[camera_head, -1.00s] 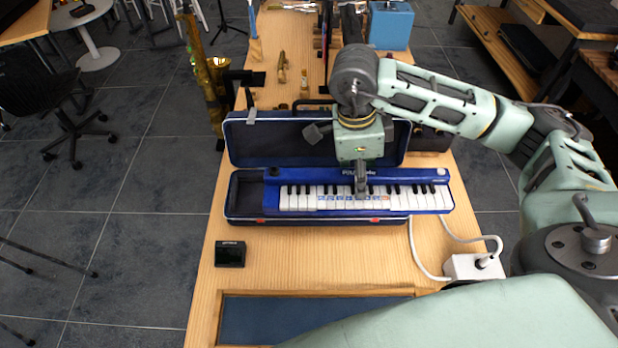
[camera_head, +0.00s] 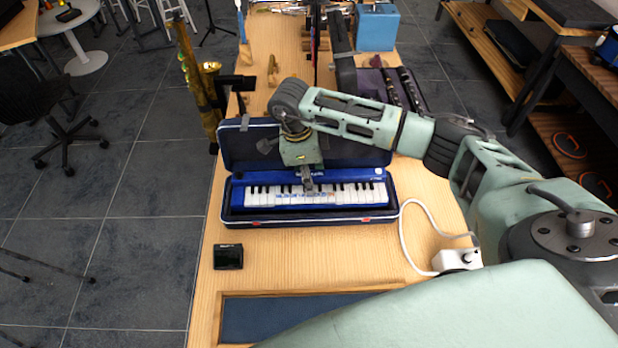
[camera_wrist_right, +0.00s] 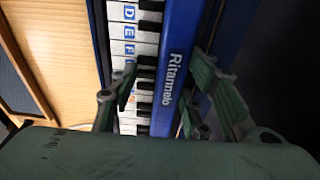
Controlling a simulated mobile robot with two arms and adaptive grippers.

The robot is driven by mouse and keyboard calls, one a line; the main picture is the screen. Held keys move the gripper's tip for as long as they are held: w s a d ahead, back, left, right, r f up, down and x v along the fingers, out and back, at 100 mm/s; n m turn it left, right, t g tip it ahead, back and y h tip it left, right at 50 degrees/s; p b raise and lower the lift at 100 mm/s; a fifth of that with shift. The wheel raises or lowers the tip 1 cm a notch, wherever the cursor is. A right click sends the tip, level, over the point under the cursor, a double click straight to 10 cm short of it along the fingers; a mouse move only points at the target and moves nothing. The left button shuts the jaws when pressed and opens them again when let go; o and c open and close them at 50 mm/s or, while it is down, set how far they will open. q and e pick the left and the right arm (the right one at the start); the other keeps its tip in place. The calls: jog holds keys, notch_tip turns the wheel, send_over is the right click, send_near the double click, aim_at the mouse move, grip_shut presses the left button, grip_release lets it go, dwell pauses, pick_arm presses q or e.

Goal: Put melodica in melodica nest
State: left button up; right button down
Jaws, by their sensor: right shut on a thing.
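The blue melodica (camera_head: 345,196), with white and black keys facing up, lies lengthwise inside the bottom half of an open dark-blue case (camera_head: 226,217), which looks like the melodica nest. Both its ends are within the case rim, and it looks level. Whether it touches the case floor is hidden. My right gripper (camera_head: 308,187) comes down from above on its middle. In the right wrist view the gripper (camera_wrist_right: 165,98) has its fingers on both sides of the melodica (camera_wrist_right: 172,72), shut on its body. My left gripper is not in view.
The case lid (camera_head: 240,146) stands open behind the melodica. A small black device (camera_head: 228,257) lies at front left. A white box (camera_head: 455,260) with a cable sits at the right edge. A blue recessed panel (camera_head: 260,320) is in front. A saxophone (camera_head: 208,100) stands behind left.

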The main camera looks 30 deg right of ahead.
jog(key=shift+f, duration=0.95)
jog(key=shift+f, duration=0.1)
jog(key=shift+f, duration=0.15)
jog(key=c, duration=1)
grip_release()
jog(key=r+b, duration=0.1)
jog(key=r, duration=0.2)
jog(key=a+r+b, duration=0.1)
jog(key=r, duration=0.7)
jog(key=shift+w+a+r+b, duration=0.15)
jog(key=shift+w+a+b, duration=0.15)
jog(key=shift+w+b, duration=0.1)
jog(key=shift+r, duration=0.45)
